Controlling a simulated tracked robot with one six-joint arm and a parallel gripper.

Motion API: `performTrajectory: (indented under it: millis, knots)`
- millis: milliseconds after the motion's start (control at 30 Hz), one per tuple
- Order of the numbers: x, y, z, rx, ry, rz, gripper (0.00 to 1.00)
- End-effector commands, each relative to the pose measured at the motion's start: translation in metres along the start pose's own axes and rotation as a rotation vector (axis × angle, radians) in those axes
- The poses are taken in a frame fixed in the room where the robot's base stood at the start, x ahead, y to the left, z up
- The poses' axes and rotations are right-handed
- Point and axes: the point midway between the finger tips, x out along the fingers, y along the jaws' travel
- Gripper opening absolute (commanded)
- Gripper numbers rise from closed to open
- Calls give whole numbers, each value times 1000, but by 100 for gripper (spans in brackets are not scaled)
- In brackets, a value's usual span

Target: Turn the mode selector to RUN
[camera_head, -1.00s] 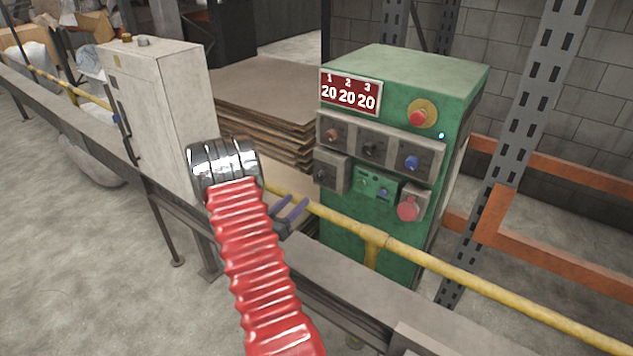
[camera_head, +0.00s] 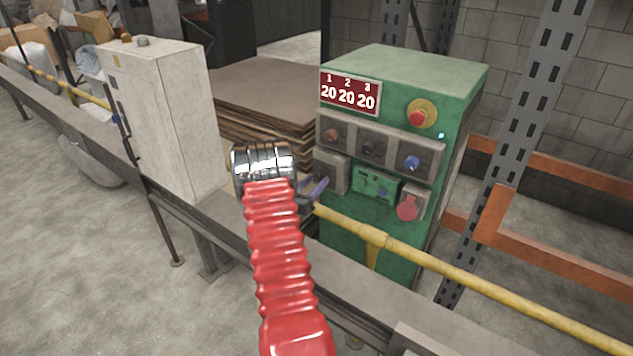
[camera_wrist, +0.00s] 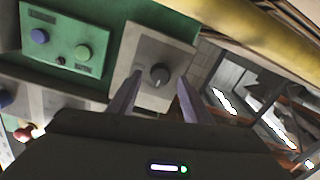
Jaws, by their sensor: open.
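The selector is a dark round knob (camera_wrist: 159,75) on a grey box (camera_wrist: 150,48), seen upside down in the wrist view. In the head view the same grey box (camera_head: 336,168) is at the left of the green cabinet's front; its knob is hidden behind my gripper. My gripper (camera_head: 318,188) is open, with its two purple-grey fingers pointing at the box. In the wrist view my gripper (camera_wrist: 157,86) has the knob between its fingertips in the picture. I cannot tell whether the tips reach around it. The knob's printed markings are too small to read.
The green cabinet (camera_head: 440,85) has other knobs, a red button (camera_head: 418,117), a small green button panel (camera_head: 375,187) and a round red part (camera_head: 408,207). A yellow pipe (camera_head: 455,268) runs low in front. A pale cabinet (camera_head: 165,120) stands left.

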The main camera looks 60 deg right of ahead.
Motion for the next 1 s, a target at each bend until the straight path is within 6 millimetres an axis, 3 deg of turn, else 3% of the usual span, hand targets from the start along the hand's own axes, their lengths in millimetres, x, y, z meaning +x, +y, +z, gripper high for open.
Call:
performTrajectory:
  millis: [200, 467, 1000]
  knots:
    - [15, 0, 0, -1, 1, -1, 45]
    - [16, 0, 0, -1, 1, -1, 45]
    - [16, -1, 0, -1, 1, -2, 9]
